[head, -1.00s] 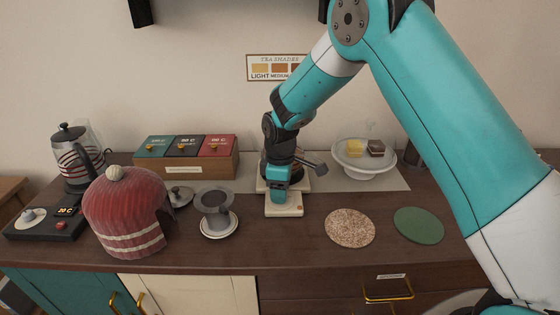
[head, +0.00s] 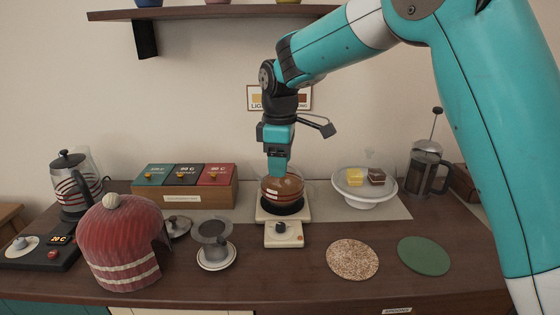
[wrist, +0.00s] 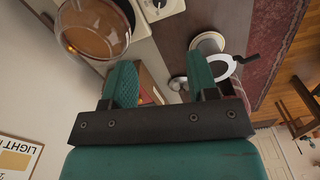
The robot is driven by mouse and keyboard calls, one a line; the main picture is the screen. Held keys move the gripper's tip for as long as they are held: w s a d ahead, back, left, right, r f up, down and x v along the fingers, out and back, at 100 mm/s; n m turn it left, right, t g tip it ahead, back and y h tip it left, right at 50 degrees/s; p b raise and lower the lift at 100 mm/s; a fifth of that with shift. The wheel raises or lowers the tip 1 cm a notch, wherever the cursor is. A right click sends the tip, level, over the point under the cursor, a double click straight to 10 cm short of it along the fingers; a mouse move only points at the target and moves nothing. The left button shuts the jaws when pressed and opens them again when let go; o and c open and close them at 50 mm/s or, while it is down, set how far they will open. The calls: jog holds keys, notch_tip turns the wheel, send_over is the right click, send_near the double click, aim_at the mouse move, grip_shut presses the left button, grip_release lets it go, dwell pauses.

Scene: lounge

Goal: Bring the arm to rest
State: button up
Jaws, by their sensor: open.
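My gripper (head: 277,168) is above and slightly in front of a glass pot of amber tea (head: 283,188) in the head view. The pot stands on a cream warmer (head: 284,234) with a dark plate and a front knob. In the wrist view my gripper (wrist: 160,85) shows two teal fingers spread apart with nothing between them. The glass pot also shows at the upper left of the wrist view (wrist: 95,28), beside the fingers. I cannot tell from the head view how far the fingertips are from the pot.
A red knitted cosy (head: 120,245), a kettle (head: 73,180) and a grey dripper (head: 213,240) stand left. A box of tins (head: 185,190) is behind. A cake stand (head: 364,190), French press (head: 428,170), cork mat (head: 352,259) and green mat (head: 424,255) are right. A shelf (head: 215,13) hangs above.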

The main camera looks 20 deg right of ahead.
jog(key=s+a+r+m+y, duration=0.1)
jog(key=s+a+m+y, duration=0.1)
jog(key=s, duration=1.3)
jog(key=s+a+r+m+y, duration=0.1)
jog(key=s+a+m+y, duration=0.1)
jog(key=s, duration=1.4)
jog(key=shift+a+r+m, duration=0.25)
jog(key=shift+r+m, duration=0.15)
jog(key=shift+m, duration=0.3)
